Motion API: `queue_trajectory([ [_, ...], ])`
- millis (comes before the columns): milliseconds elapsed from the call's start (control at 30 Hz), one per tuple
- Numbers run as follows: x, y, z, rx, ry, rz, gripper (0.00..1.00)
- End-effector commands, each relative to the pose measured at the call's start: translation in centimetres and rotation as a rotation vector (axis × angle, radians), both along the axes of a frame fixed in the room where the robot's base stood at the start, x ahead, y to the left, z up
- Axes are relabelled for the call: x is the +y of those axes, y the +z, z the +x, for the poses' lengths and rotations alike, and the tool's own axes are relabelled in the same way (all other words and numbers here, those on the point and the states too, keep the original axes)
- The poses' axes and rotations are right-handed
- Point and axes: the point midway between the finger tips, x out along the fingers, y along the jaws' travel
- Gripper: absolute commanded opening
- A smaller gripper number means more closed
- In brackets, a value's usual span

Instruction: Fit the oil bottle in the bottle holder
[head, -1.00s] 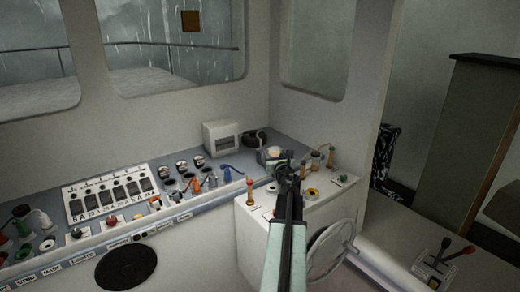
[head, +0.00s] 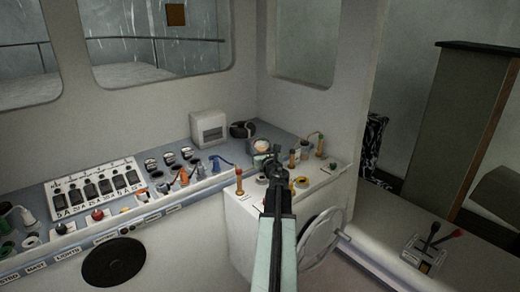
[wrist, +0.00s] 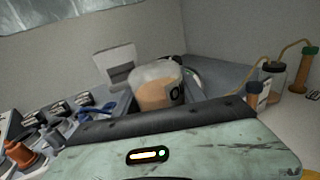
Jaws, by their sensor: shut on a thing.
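The oil bottle (wrist: 157,88) is a translucent container with orange-tan contents and dark lettering, seen just beyond my gripper's dark front edge in the wrist view. In the head view it is the pale shape (head: 261,146) at my gripper's tip. My gripper (head: 273,160) is shut on the oil bottle, above the right end of the console. Its jaws and the bottle's lower part are hidden in the wrist view. A dark round ring (head: 243,129) behind the bottle may be the bottle holder; I cannot tell for certain.
A white box (head: 209,128) stands behind and left of the bottle. Several small bottles with tubes (wrist: 274,83) stand to the right. The switch panel (head: 97,188) and coloured plugs fill the console's left. A steering wheel (head: 321,237) is below right.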

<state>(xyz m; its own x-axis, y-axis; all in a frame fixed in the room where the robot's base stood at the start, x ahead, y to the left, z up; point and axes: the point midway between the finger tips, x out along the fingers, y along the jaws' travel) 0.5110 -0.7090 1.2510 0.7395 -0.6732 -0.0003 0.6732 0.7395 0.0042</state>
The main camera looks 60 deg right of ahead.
Motion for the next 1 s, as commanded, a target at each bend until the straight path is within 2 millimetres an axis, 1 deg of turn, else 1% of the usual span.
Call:
queue_trajectory([
  [33, 0.0, -0.5, 0.0, 0.000, 0.000, 0.000, 0.00],
  [700, 0.1, -3.6, 0.1, 0.000, 0.001, 0.000, 0.00],
  [1000, 0.1, -4.3, 0.2, 0.000, 0.002, 0.000, 0.00],
])
